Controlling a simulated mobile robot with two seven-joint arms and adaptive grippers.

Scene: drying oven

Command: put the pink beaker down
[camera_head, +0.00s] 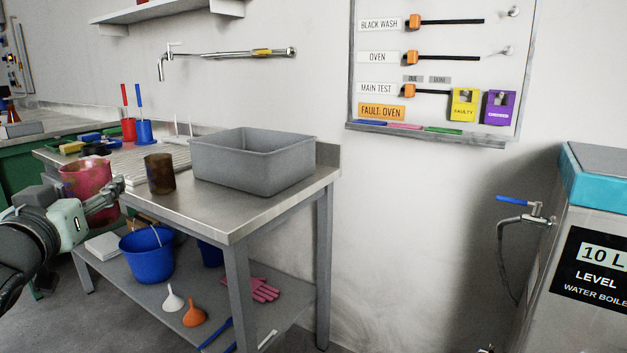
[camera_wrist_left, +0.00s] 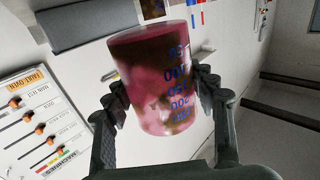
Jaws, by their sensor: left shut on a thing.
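The pink beaker (camera_head: 86,180) has brown stains and shows at the left in the head view, at the near left end of the steel table (camera_head: 240,212). My left gripper (camera_head: 116,190) is shut on it. In the left wrist view the pink beaker (camera_wrist_left: 155,80), with blue markings, sits between the two fingers of my left gripper (camera_wrist_left: 160,98). I cannot tell from the head view whether its base touches anything. My right gripper is not in view.
A brown stained beaker (camera_head: 159,173) stands on the steel table near a grey basin (camera_head: 252,160). A ribbed drainer (camera_head: 140,165) lies behind it. Red and blue cups (camera_head: 144,132) with brushes stand at the back. The table's front right top is clear. A blue bucket (camera_head: 147,257) sits on the lower shelf.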

